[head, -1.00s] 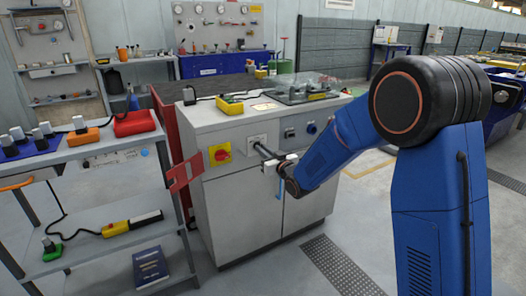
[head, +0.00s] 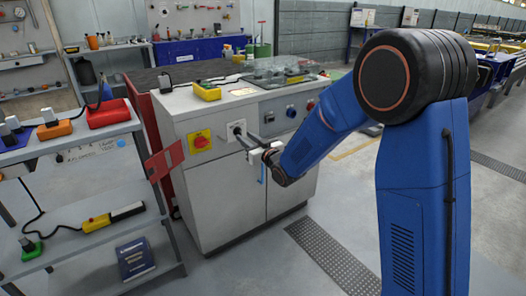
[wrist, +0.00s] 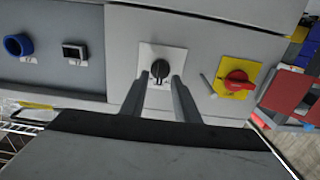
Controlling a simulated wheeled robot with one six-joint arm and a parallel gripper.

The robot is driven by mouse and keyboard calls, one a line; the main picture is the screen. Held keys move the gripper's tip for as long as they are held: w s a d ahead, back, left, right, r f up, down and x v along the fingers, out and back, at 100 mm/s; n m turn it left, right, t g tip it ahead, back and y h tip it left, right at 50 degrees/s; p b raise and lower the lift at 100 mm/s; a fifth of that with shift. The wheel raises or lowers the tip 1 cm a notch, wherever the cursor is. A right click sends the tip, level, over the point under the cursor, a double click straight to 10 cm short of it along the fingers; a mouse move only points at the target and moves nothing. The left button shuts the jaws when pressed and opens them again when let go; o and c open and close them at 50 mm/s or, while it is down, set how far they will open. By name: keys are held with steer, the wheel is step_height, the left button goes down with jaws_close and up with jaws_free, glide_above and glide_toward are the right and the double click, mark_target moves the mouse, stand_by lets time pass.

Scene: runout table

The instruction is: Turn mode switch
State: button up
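The mode switch is a black rotary knob (wrist: 159,68) on a white square plate on the grey cabinet front. Its plate (head: 236,130) shows in the head view, partly hidden by my fingers. My gripper (wrist: 160,78) is open, with one finger on each side below the knob in the wrist view. Gaps show between the fingers and the knob. In the head view my gripper (head: 242,138) points at the plate from the front. Whether the tips reach past the knob's face, I cannot tell.
A red rotary switch on a yellow plate (wrist: 236,83) sits beside the mode switch, with a pale lever-like piece (wrist: 209,86) between. A blue ring button (wrist: 18,45) and a black square control (wrist: 74,52) lie on the other side. A shelf rack (head: 75,180) stands left of the cabinet.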

steer(key=v, duration=1.4)
steer(key=shift+s+d, duration=0.15)
steer(key=shift+s, duration=0.1)
